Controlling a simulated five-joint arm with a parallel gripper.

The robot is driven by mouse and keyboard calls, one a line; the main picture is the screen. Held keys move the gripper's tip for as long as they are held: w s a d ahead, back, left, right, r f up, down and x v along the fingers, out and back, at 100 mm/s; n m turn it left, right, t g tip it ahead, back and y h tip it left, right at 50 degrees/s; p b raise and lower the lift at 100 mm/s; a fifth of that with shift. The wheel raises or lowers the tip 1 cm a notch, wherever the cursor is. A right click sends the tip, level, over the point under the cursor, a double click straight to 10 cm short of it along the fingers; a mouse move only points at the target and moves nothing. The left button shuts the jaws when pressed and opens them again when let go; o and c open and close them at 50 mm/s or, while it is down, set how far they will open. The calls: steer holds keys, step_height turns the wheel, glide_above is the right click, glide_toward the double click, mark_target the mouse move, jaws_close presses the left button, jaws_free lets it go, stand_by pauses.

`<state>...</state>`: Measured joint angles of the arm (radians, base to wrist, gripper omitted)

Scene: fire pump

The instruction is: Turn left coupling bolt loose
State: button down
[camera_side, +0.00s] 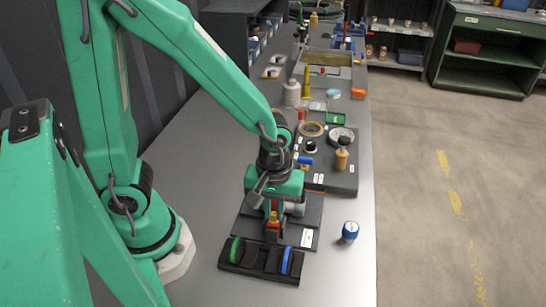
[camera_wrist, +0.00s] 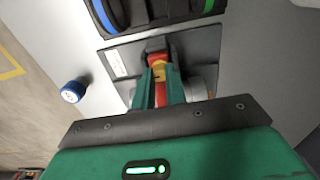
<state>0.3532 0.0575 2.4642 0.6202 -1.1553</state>
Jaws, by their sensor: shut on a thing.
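My gripper (camera_side: 273,211) points down at the near end of the bench, over a dark plate (camera_side: 306,222) with a white label. In the wrist view, the two green fingers of my gripper (camera_wrist: 160,76) are shut on a small brass-yellow piece (camera_wrist: 159,68), which I take to be the left coupling bolt. A red part (camera_wrist: 158,56) sits right beside it, and it also shows below my gripper in the side view (camera_side: 273,231). A grey cylindrical body (camera_wrist: 199,83) is partly hidden behind the fingers. The bolt's thread is not visible.
A black holder (camera_side: 262,262) with a green ring and a blue ring stands in front of the plate. A blue-capped jar (camera_side: 350,231) stands to the right. Several tools and small parts crowd the bench behind. The bench surface (camera_side: 340,270) at front right is clear.

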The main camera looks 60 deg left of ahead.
mark_target(274, 213)
steer(key=c, duration=1.4)
jaws_free()
steer(key=shift+c, duration=0.2)
steer(key=shift+r, duration=0.15)
steer(key=shift+r, duration=3.8)
steer(key=s+a+r+m+t, duration=0.3)
steer(key=a+r+m+t, duration=0.2)
steer(key=a+r+m, duration=0.4)
steer(key=shift+a+r+t, duration=0.15)
steer(key=shift+r+t, duration=0.15)
steer(key=shift+r, duration=0.35)
